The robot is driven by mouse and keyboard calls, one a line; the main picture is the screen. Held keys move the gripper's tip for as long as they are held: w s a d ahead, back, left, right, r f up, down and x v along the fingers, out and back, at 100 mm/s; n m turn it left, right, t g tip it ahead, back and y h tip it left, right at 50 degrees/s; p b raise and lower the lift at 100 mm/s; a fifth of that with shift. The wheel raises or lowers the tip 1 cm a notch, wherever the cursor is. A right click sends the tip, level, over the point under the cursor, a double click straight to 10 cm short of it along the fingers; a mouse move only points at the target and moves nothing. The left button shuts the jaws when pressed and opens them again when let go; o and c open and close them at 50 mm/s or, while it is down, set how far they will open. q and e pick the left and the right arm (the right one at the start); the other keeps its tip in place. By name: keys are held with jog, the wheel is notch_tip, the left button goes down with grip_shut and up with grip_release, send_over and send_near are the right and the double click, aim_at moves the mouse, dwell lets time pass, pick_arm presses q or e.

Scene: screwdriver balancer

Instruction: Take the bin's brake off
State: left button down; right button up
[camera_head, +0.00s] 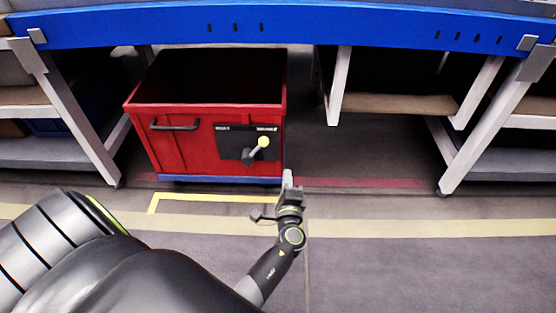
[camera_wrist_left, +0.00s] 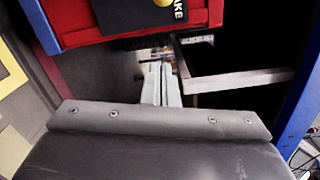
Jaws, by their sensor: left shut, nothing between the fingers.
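The red bin (camera_head: 200,140) stands under the blue beam. On its front is a black plate (camera_head: 228,139) with two small white labels, too small to read in the head view. A brake lever with a yellow knob (camera_head: 264,142) leans up and right from its pivot, toward the right label. My left gripper (camera_head: 288,178) is shut and empty, below and right of the lever, apart from it. In the left wrist view, its closed fingers (camera_wrist_left: 160,85) point past the bin (camera_wrist_left: 95,18); part of the plate (camera_wrist_left: 152,12) shows the letters "AKE". My right gripper is not in view.
The bin has a dark handle (camera_head: 174,125) at its front left. A yellow floor line (camera_head: 215,197) runs before it. White slanted legs (camera_head: 480,135) and shelves stand on both sides under the blue beam (camera_head: 300,27). The floor in front is clear.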

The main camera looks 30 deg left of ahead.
aim_at(255, 149)
pick_arm(q)
jog(key=w+a+r, duration=0.1)
jog(key=w+a, duration=0.5)
jog(key=a, duration=0.3)
jog(key=shift+w+b, duration=0.25)
jog(key=shift+b, duration=0.2)
jog(key=shift+a+r, duration=0.1)
jog(key=shift+r, duration=0.05)
